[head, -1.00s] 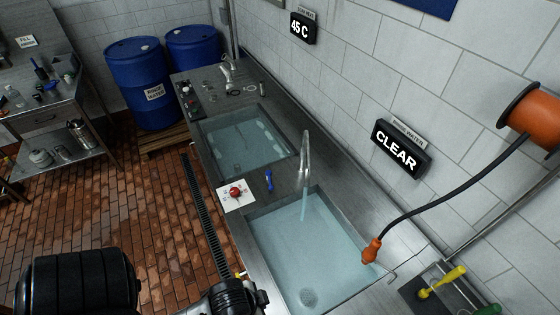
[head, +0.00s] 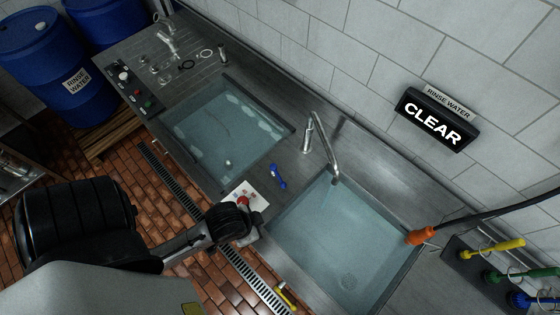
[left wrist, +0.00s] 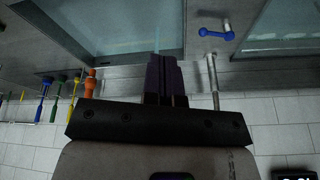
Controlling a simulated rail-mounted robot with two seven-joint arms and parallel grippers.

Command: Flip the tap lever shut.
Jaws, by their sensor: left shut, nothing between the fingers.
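The blue tap lever (head: 277,177) sits on the steel counter between the two basins, beside the curved metal tap (head: 327,150). The tap's spout hangs over the edge of the nearer basin (head: 335,240). The lever also shows in the left wrist view (left wrist: 216,33), with the tap (left wrist: 213,80) below it there. My left gripper (head: 248,230) is at the front counter edge, apart from the lever. In the left wrist view its dark fingers (left wrist: 164,72) are together and empty, left of the lever. My right gripper is out of view.
A red knob on a white plate (head: 243,199) is partly hidden by my left arm. An orange hose nozzle (head: 420,235) is at the nearer basin's right corner. A "CLEAR" sign (head: 434,120) hangs on the wall. Blue drums (head: 45,70) stand at the left.

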